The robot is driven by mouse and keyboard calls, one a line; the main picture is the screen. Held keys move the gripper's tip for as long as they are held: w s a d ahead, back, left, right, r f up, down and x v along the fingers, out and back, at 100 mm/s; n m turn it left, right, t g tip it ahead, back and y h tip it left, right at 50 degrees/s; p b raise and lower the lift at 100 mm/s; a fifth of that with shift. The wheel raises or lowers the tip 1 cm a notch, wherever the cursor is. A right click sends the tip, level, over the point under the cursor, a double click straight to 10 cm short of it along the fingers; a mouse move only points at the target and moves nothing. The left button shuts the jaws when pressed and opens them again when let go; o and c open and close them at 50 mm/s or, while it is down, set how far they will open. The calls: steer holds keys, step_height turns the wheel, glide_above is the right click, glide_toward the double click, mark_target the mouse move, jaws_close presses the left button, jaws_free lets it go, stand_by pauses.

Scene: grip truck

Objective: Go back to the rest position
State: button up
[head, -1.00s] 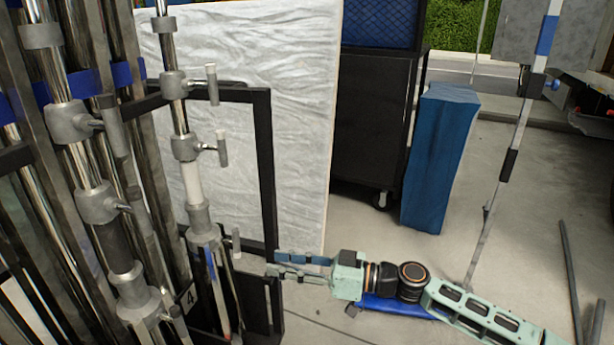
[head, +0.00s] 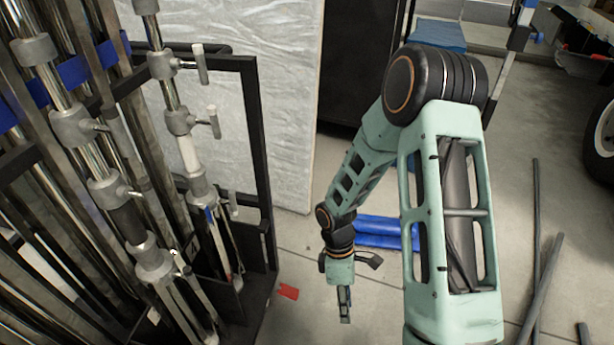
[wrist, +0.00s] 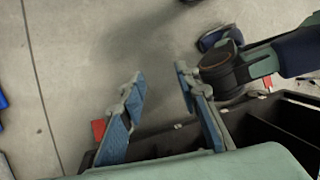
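My gripper (head: 344,312) hangs from the folded arm in the head view, pointing down above the floor to the right of the stand rack. In the wrist view my gripper (wrist: 160,82) has its two blue-padded fingers spread apart. Only bare concrete floor shows between the fingertips, so it is open and empty. My arm's elbow stands high and its links cover part of the floor and background.
A black rack (head: 261,150) of metal stands fills the left. A small red piece (head: 288,291) lies on the floor beside it. A blue object (head: 375,232) lies behind my arm. Loose dark poles (head: 541,285) lie at the right, near a wheel (head: 602,135).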

steer(key=w+d+r+m+t+h+p, duration=0.15)
steer(key=w+r, duration=0.25)
steer(key=r, duration=0.9)
steer(key=w+d+r+m+t+p, duration=0.2)
steer(key=w+d+r+t+p, duration=0.15)
steer(key=r, duration=0.95)
steer(key=w+d+r+m+t+h+p, duration=0.15)
steer(key=w+r, duration=0.35)
steer(key=r, duration=0.7)
steer(key=s+a+f+m+t+y+b, duration=0.1)
steer(key=s+f+m+y+b, duration=0.1)
steer(key=s+f+m+b, duration=0.55)
steer(key=s+a+f+m+t+y+b, duration=0.1)
steer(key=s+f+m+t+y+b, duration=0.2)
steer(key=s+b, duration=0.75)
step_height(320, 180, up, 40)
steer(key=g+p, duration=0.1)
steer(key=p, duration=3.8)
steer(key=shift+f+m+h+p, duration=0.25)
steer(key=shift+m+h+p, duration=0.05)
steer(key=shift+m+p, duration=0.15)
steer(key=shift+o, duration=0.5)
steer(key=shift+g, duration=0.25)
